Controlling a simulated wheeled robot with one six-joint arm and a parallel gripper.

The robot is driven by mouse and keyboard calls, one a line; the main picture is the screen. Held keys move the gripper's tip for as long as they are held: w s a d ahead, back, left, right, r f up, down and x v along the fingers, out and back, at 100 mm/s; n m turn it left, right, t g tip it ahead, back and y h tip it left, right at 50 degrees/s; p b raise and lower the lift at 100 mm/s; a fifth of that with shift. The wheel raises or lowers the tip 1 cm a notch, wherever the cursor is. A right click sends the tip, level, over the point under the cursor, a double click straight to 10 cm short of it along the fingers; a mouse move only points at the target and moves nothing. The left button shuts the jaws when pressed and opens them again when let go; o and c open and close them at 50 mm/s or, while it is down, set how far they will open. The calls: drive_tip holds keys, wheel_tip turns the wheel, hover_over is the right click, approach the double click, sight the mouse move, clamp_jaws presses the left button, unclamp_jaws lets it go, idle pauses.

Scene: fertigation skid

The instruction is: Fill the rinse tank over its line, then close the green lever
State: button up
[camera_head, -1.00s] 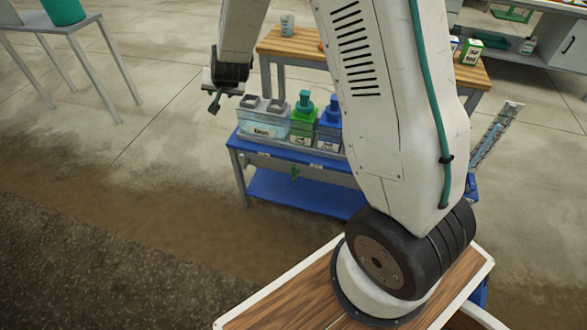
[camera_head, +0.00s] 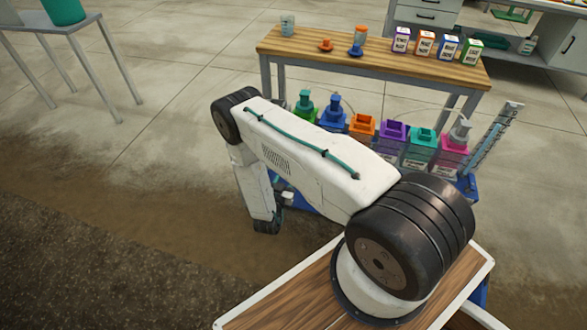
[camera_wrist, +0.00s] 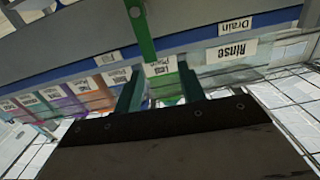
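The green lever (camera_wrist: 142,35) hangs from the blue skid edge in the wrist view, which looks upside down. My gripper (camera_wrist: 160,76) has its two teal fingers apart with a gap between them. The lever's free end is near the gap, closer to the left finger; I cannot tell whether they touch. The rinse tank (camera_wrist: 268,70), clear with a "Rinse" label, shows right of the fingers, near a "Drain" label (camera_wrist: 235,25). Its water level and line cannot be made out. In the head view my arm hides the gripper, lever and rinse tank.
Several coloured bottles, including blue (camera_head: 333,112), purple (camera_head: 392,136) and pink (camera_head: 452,152), stand in a row on the skid. A wooden table (camera_head: 375,58) with cups and small boxes stands behind. Open floor lies left of the skid.

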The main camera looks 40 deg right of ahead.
drive_tip(key=x, duration=0.4)
drive_tip(key=s+d+x, duration=0.1)
drive_tip(key=x, duration=0.2)
drive_tip(key=shift+s+f, duration=0.1)
drive_tip(key=shift+f, duration=0.15)
clamp_jaws()
